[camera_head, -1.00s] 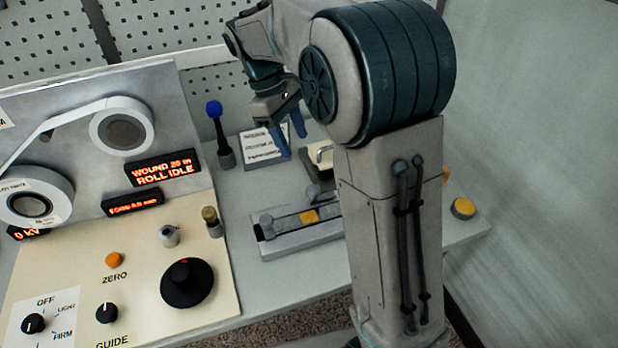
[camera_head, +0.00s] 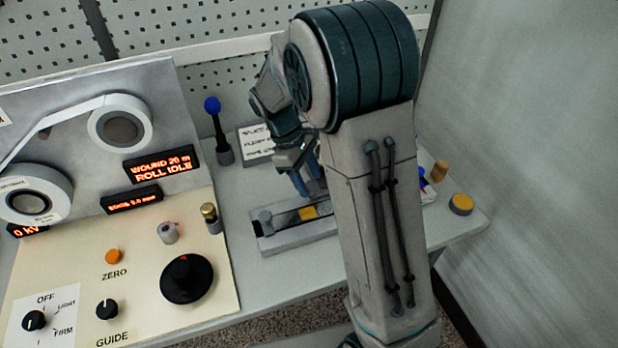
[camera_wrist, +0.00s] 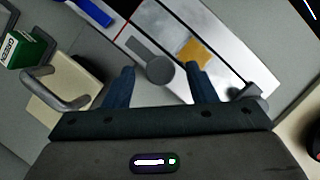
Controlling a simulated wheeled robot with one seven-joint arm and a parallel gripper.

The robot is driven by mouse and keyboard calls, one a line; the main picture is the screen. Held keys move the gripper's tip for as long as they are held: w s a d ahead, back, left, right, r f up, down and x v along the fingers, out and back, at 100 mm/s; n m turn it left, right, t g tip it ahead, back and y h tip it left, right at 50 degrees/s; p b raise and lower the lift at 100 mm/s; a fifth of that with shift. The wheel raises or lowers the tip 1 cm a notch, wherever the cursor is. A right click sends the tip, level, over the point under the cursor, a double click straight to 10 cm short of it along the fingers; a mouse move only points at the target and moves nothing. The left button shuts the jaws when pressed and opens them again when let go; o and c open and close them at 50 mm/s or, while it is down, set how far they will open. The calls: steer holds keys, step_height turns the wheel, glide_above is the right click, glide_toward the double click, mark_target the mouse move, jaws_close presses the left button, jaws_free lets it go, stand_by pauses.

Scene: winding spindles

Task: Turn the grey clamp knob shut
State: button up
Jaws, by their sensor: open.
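A grey round knob with a flat bar handle (camera_wrist: 159,70) shows in the wrist view on the pale metal fixture, beside a yellow block (camera_wrist: 194,51). It lies just beyond and between the fingertips of my gripper (camera_wrist: 161,80); the fingers are apart and hold nothing. Contact with the knob cannot be told. In the head view my gripper (camera_head: 308,190) points down at the far side of the fixture (camera_head: 290,241), close to the yellow block (camera_head: 309,212). My arm hides the fixture's right part there, including the knob. A smaller grey post (camera_head: 265,218) stands at the fixture's left end.
A cream control panel (camera_head: 140,290) with a black dial (camera_head: 187,279) is at left. A blue-topped lever (camera_head: 212,106) stands behind the fixture. A bent metal handle (camera_wrist: 52,92) and a green box (camera_wrist: 24,50) lie left of my gripper in the wrist view.

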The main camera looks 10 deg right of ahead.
steer(key=shift+d+f, duration=0.15)
steer(key=shift+f, duration=0.2)
steer(key=c, duration=1)
steer(key=shift+o, duration=0.3)
